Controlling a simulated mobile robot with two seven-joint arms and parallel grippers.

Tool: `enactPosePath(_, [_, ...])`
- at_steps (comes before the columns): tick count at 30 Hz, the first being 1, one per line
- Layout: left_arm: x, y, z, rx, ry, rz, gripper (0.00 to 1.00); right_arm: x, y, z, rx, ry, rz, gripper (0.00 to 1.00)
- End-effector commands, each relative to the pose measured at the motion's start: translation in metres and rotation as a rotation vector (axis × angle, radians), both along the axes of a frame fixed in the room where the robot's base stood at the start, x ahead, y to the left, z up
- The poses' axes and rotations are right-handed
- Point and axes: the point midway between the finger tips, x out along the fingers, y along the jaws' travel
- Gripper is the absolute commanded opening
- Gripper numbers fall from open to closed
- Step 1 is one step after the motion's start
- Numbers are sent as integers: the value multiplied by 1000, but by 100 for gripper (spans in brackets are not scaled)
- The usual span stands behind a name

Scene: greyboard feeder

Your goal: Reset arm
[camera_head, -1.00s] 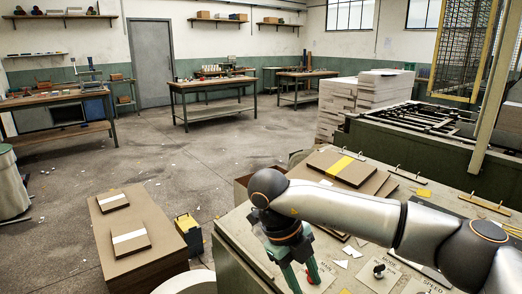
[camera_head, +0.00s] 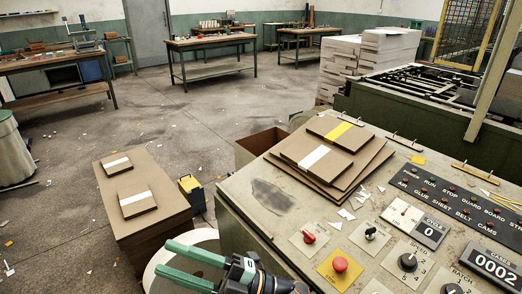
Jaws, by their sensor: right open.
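My right gripper (camera_head: 165,256) is at the bottom of the head view. Its two green fingers point left and stand apart, with nothing between them. They are seen over the pale round rim (camera_head: 158,262) of a bin or drum beside the control desk. The rest of my right arm is cut off by the bottom edge. My left gripper is not in view.
A brown stack (camera_head: 150,215) with two white-banded packs stands left. Open floor lies beyond.

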Motion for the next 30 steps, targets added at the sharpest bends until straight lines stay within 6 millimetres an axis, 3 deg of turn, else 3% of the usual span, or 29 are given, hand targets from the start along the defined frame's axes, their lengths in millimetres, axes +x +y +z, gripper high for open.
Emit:
enactPosePath(5, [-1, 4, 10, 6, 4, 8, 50, 52, -66, -39, 129, 430, -338, 45])
enactPosePath(7, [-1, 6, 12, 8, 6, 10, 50, 63, -97, -69, 151, 598, -464, 45])
enactPosePath(10, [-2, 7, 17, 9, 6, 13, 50, 63, -145, -122, 162, 844, -636, 45])
enactPosePath(14, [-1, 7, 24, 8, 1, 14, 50, 35, -206, -196, 140, 1156, -836, 45])
enactPosePath(15, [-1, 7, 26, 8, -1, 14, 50, 21, -222, -217, 129, 1247, -889, 45])
enactPosePath(19, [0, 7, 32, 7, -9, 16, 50, -29, -265, -269, 82, 1491, -1022, 45])
enactPosePath(24, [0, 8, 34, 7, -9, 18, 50, -80, -295, -304, 34, 1683, -1111, 45])
enactPosePath(30, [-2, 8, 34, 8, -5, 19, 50, -96, -303, -313, 18, 1740, -1134, 45])
